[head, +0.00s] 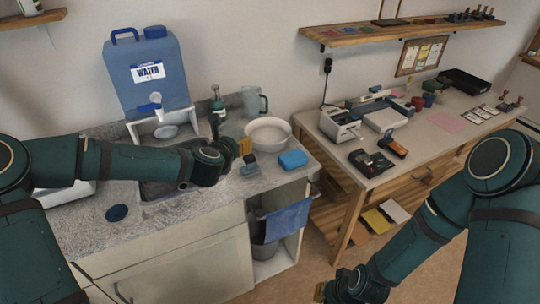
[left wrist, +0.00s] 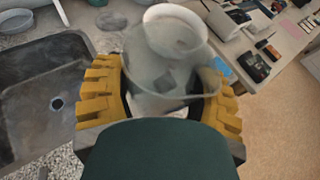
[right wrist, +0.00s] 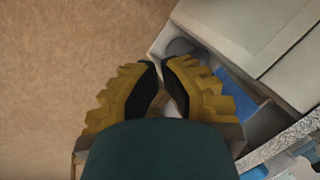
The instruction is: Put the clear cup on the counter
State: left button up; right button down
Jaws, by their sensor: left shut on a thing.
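A clear cup (left wrist: 150,82) sits between the yellow fingers of my left gripper (left wrist: 165,95) in the left wrist view. It is see-through, and a white bowl (left wrist: 175,32) shows behind it. In the head view my left gripper (head: 243,149) is above the counter (head: 185,221), between the sink and the white bowl; the cup is hard to make out there. Whether the cup touches the counter, I cannot tell. My right gripper (right wrist: 161,85) is empty, its fingers together, low over the floor; it also shows at the bottom of the head view (head: 335,289).
The sink (head: 165,188) lies under my left arm. A blue sponge (head: 293,159), a pitcher (head: 252,101) and a soap bottle (head: 217,105) stand nearby. A blue water jug (head: 148,82) is behind. Clear counter lies at the front. A wooden desk (head: 335,138) stands to the right.

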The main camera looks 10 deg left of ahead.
pick_arm(q)
jog(key=w+a+f+m+g+h+b, duration=0.1)
jog(key=w+f+m+h, duration=0.1)
jog(key=w, duration=0.5)
jog(key=w+a+f+m+h+b, duration=0.1)
jog(key=w+a+m+h, duration=0.1)
jog(key=w, duration=0.5)
notch_tip(320, 180, down, 7)
jog(key=shift+f+b, duration=0.15)
jog(key=shift+b, duration=0.95)
jog(key=shift+f+b, duration=0.35)
jog(key=shift+f, duration=1.25)
jog(key=o, duration=1)
jog(key=shift+f, duration=0.1)
jog(key=shift+c, duration=0.2)
